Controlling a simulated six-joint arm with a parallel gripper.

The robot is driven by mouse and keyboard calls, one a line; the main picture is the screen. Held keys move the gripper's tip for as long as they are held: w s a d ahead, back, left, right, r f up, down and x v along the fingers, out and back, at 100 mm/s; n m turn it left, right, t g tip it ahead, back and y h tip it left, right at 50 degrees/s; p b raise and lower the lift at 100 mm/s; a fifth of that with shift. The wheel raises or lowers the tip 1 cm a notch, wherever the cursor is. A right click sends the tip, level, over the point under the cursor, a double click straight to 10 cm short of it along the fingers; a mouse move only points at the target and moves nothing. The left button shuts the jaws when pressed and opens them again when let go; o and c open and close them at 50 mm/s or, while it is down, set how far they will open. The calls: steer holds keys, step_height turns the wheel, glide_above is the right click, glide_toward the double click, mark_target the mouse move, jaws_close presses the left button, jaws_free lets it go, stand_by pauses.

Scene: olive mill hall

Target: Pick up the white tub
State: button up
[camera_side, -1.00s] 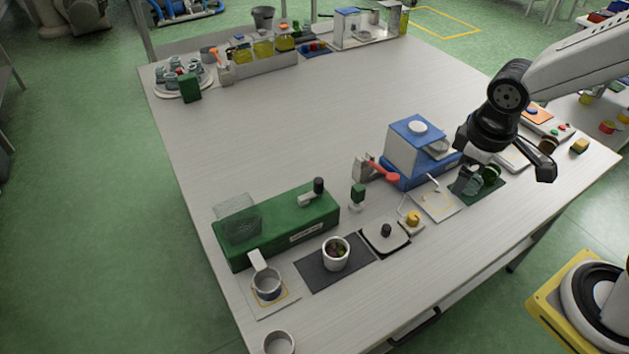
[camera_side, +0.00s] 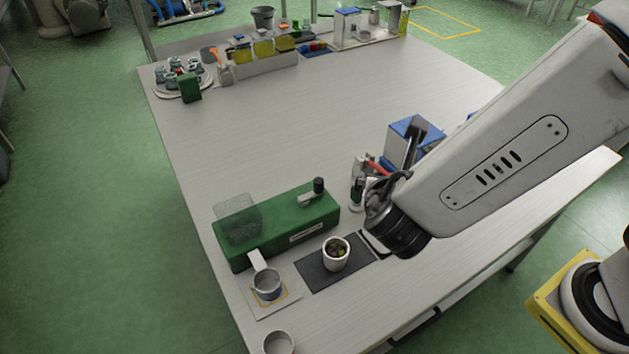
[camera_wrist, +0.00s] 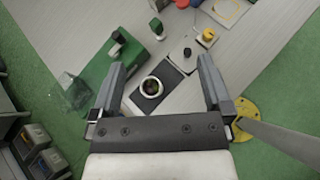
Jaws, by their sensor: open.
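The white tub (camera_side: 336,264) stands upright on a dark mat (camera_side: 313,277), with dark, green and reddish olives inside. In the wrist view the tub (camera_wrist: 144,93) shows from above, between the two fingers and nearer the left one. My gripper (camera_wrist: 164,74) is open and empty, with its fingers wide apart. In the side view my gripper (camera_side: 400,155) is up and to the right of the tub, apart from it, and partly hidden by my arm.
A green machine (camera_side: 280,222) stands close behind the tub. A metal cup with a handle (camera_side: 267,290) is to its left, and another pale cup (camera_side: 279,343) is at the front edge. The table's middle is clear.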

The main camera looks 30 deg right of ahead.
steer(key=a+n+t+y, duration=0.2)
steer(key=a+n+t, duration=0.1)
steer(key=a+n, duration=0.3)
steer(key=m, duration=0.1)
glide_toward(338, 264)
steer(key=shift+t, duration=0.3)
steer(key=x, duration=0.5)
steer(key=shift+f, duration=0.3)
steer(key=shift+x, duration=1.25)
steer(key=shift+d, duration=0.1)
steer(key=shift+x, duration=2.5)
steer(key=c, duration=1.2)
